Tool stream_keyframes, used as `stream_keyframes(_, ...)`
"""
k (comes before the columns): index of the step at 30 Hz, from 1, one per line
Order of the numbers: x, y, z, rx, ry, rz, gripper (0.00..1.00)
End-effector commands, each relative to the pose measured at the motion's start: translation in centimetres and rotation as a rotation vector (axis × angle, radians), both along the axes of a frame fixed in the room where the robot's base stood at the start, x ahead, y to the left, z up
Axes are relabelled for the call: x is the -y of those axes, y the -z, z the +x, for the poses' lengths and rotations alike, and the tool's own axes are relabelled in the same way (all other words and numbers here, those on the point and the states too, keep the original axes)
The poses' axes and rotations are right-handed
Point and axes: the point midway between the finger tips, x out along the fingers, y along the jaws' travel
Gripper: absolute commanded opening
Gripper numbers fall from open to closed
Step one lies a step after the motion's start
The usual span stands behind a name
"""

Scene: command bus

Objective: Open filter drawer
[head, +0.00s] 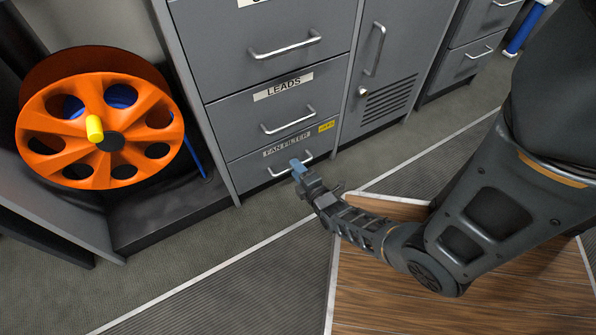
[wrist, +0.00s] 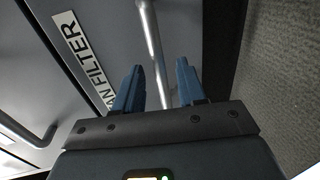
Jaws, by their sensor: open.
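The filter drawer (head: 244,166), labelled "FAN FILTER", is the lowest of the grey drawers and looks shut in the head view. Its silver bar handle (head: 280,169) shows just behind my gripper (head: 299,167). In the wrist view the handle (wrist: 152,40) runs down from the top toward the gap between the two blue fingers of my gripper (wrist: 157,85). The fingers are apart with nothing clamped between them. The label (wrist: 80,55) is to the left of the handle there. Whether the fingers touch the bar cannot be told.
The "LEADS" drawer (head: 262,108) is directly above, with its own handle (head: 288,120). A grey cabinet door (head: 400,50) is to the right. An orange cable reel (head: 60,120) stands at the left. Grey floor (head: 240,280) is open in front of the drawers.

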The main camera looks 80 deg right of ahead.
Motion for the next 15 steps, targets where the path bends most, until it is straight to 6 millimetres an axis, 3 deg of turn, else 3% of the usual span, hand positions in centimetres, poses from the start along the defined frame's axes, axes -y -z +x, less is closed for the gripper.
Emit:
stream_keyframes(13, -0.02, 0.00, -0.03, 0.000, 0.000, 0.000, 0.02)
stream_keyframes(15, -0.02, 0.00, -0.03, 0.000, 0.000, 0.000, 0.00)
